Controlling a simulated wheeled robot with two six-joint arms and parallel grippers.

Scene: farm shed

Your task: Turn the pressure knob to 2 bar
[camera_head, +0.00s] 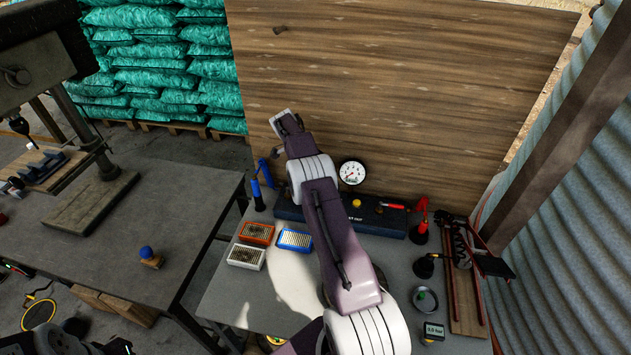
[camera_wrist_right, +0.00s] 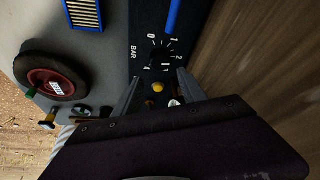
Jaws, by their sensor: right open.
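In the right wrist view, the black pressure knob (camera_wrist_right: 159,55) sits on a dark panel amid a scale lettered BAR, with 0, 1, 2 and 4 legible. Which mark it points to is too dark to tell. My right gripper (camera_wrist_right: 160,74) is open, its fingertips close to the knob on either side of the scale's lower part. Contact cannot be told.
A yellow button (camera_wrist_right: 157,87) sits close by the fingers. Blue handles (camera_head: 256,194) stand left of the panel. An orange tray (camera_head: 257,232) and a blue-rimmed tray (camera_head: 295,239) lie in front. A wooden board (camera_head: 400,80) rises behind. Red-handled tools (camera_head: 421,220) stand right.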

